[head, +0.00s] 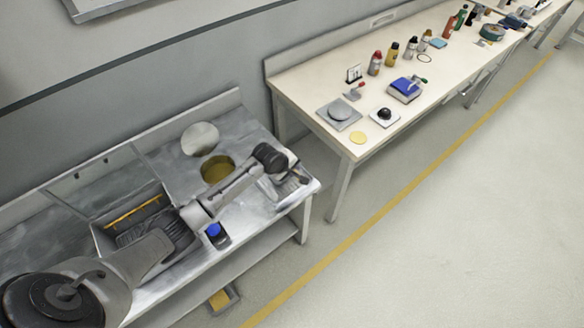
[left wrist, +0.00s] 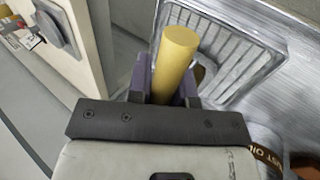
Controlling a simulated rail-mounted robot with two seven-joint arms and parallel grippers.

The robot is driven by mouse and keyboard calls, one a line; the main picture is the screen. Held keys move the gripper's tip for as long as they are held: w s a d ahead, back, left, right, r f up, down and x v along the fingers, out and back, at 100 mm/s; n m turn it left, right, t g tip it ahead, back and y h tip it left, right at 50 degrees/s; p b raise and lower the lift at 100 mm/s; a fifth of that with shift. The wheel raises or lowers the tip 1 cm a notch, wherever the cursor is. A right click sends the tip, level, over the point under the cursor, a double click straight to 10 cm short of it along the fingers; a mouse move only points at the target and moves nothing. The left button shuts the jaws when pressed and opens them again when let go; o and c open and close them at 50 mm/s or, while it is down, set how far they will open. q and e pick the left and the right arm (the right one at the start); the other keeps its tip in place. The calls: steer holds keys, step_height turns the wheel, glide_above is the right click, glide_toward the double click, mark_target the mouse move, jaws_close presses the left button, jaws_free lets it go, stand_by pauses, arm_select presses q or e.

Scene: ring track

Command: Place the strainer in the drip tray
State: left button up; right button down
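My left gripper (left wrist: 167,82) is shut on a yellow cylindrical handle (left wrist: 176,50), which I take to be the strainer's (left wrist: 176,62). The handle points up toward the wrist camera; the strainer's lower part is mostly hidden behind the handle and fingers. The drip tray (left wrist: 232,65), a metal tray with a ribbed floor, lies beneath and beyond the gripper in the left wrist view. I cannot tell whether the strainer touches it. In the head view the left gripper (head: 284,178) is over the tray (head: 290,194) at the bench's right end. My right gripper is not in view.
The metal bench holds a round opening with yellowish contents (head: 217,168), a round lid (head: 200,138), a recessed basin (head: 125,222) and a blue-topped container (head: 214,235). A cream table (head: 350,140) with bottles stands right, across a gap. The floor (head: 450,220) is clear.

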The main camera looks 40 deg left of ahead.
arm_select(q)
steer(key=o, duration=0.4)
steer(key=shift+r, duration=0.1)
steer(key=p+v, duration=0.3)
steer(key=v, duration=0.8)
steer(key=s+d+f+m+g, duration=0.1)
steer(key=s+d+f+m, duration=0.3)
steer(key=s, duration=0.3)
steer(key=s+d+f+m+g, duration=0.1)
steer(key=s+d+m, duration=0.3)
steer(key=s+d, duration=0.25)
steer(key=s+d+r+m, duration=0.1)
steer(key=s+m, duration=0.3)
steer(key=s, duration=0.5)
steer(key=s+d+r+m+g+y, duration=0.1)
steer(key=s+d+m, duration=0.3)
steer(key=s, duration=0.4)
steer(key=shift+s+m, duration=0.4)
steer(key=shift+m, duration=0.4)
steer(key=shift+r, duration=0.2)
step_height(320, 180, up, 24)
steer(key=p, duration=2.3)
